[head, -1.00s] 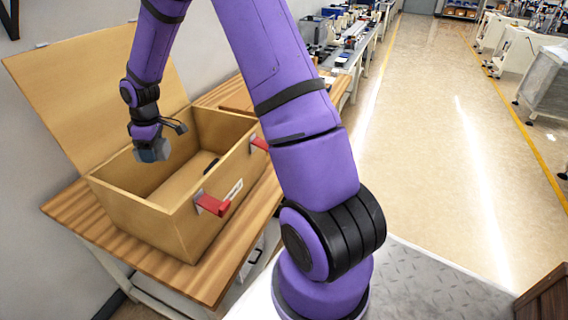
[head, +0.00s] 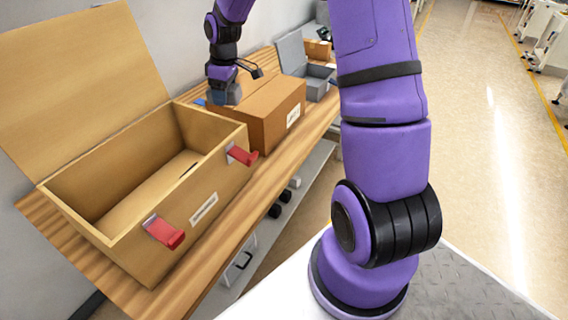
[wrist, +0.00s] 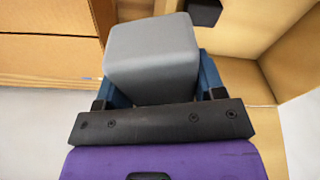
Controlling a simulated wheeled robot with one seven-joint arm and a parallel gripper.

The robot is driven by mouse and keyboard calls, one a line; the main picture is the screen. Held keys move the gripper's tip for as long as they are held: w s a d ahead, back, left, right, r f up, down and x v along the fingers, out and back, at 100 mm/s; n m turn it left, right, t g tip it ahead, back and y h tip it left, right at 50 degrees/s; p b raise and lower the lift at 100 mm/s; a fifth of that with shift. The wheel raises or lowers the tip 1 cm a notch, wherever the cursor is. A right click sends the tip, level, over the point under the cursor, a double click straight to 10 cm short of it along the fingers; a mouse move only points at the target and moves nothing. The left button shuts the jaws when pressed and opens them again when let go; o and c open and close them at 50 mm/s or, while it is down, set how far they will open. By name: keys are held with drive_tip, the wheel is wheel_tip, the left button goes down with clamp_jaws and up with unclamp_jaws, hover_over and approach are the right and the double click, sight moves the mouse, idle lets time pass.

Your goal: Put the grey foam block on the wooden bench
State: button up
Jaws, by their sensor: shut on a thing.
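My gripper (head: 224,95) is shut on the grey foam block (wrist: 152,55), which sits between the blue fingers in the wrist view. In the head view the gripper hangs by the far end of the open wooden box, beside the closed brown box; the block is small there, at the gripper's lower end. The wooden bench (head: 262,185) has a striped top and runs along the wall under the boxes. I cannot tell the block's exact height above things.
The open wooden box (head: 125,245), lid (head: 80,80) raised and red latches in front, covers much of the near bench. The closed brown box (head: 270,112) and an open grey box (head: 318,85) stand behind it. A bare bench strip runs along the front edge.

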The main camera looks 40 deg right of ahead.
sight(266, 171)
drive_tip(key=s+d+n, duration=0.5)
drive_tip(key=s+d, duration=0.2)
drive_tip(key=s, duration=0.1)
drive_tip(key=shift+y, duration=0.4)
drive_tip(key=f, duration=2.7)
drive_tip(key=shift+s+d+f, duration=0.15)
drive_tip(key=shift+s, duration=0.05)
drive_tip(key=shift+f, duration=0.15)
drive_tip(key=o, duration=0.9)
